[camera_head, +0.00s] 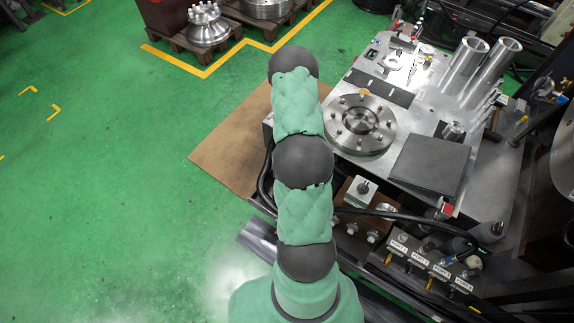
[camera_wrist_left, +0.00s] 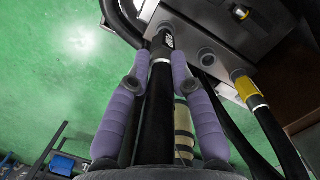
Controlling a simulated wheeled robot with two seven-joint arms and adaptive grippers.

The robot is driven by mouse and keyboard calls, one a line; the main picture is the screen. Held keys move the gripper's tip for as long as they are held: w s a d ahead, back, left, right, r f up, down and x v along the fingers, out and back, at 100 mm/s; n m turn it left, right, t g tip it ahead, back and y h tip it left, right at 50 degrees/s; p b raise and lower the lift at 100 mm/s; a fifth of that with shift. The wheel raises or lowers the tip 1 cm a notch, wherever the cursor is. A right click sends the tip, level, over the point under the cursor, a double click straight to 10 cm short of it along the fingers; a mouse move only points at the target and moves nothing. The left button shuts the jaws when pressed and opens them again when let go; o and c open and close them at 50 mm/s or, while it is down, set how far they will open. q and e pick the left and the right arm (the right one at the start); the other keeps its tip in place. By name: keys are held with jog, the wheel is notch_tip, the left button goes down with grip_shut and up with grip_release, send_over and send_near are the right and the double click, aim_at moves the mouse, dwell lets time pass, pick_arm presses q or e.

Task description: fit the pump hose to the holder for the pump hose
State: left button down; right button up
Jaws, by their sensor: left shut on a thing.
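In the left wrist view, my left gripper (camera_wrist_left: 160,60) is shut on a black hose, the pump hose (camera_wrist_left: 163,46), with its two purple padded fingers along the hose's sides. The hose runs away from the wrist, and its far end bears white lettering. That end lies close to a grey metal block (camera_wrist_left: 222,30) with round openings; I cannot tell whether it touches or sits in one. I cannot pick out the holder with certainty. In the head view, my green and black arm covers the middle and hides the gripper and hose. My right gripper is in neither view.
A second hose with a yellow collar (camera_wrist_left: 246,88) stands right of the gripper. In the head view, a metal fixture table (camera_head: 480,200) carries a round flange (camera_head: 358,122) and upright tubes (camera_head: 482,68). A labelled port block (camera_head: 428,268) sits front right. Green floor lies left.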

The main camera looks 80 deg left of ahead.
pick_arm(q)
jog(key=shift+p, duration=0.4)
dwell(0.4)
jog(key=shift+f+b, duration=1.35)
jog(key=shift+f, duration=0.1)
dwell(1.2)
jog(key=c, duration=1)
grip_release()
jog(key=shift+r, duration=0.1)
jog(key=shift+d+r, duration=0.15)
jog(key=shift+r, duration=1.4)
jog(key=shift+d+r, duration=0.15)
jog(key=shift+r, duration=1.35)
jog(key=shift+w+d+r, duration=0.1)
jog(key=shift+d+r, duration=0.05)
jog(key=shift+r, duration=0.35)
